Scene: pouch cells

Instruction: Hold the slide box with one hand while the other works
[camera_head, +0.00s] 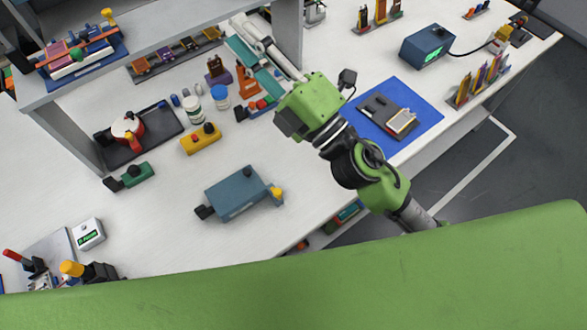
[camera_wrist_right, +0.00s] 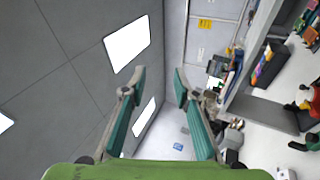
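A blue-grey box (camera_head: 238,194) lies on the white bench at the lower middle of the head view. It has a black knob at its left end and a yellow one at its right. It may be the slide box, but I cannot tell for sure. My right gripper (camera_head: 236,34) is up over the bench, above and to the right of this box in the picture, apart from it. In the right wrist view its teal fingers (camera_wrist_right: 158,75) are spread with nothing between them. My left gripper does not show.
A blue mat (camera_head: 428,112) with a dark flat device (camera_head: 377,107) lies right of my right arm. A raised shelf (camera_head: 60,88) crosses the back. Bench around the blue-grey box is fairly clear.

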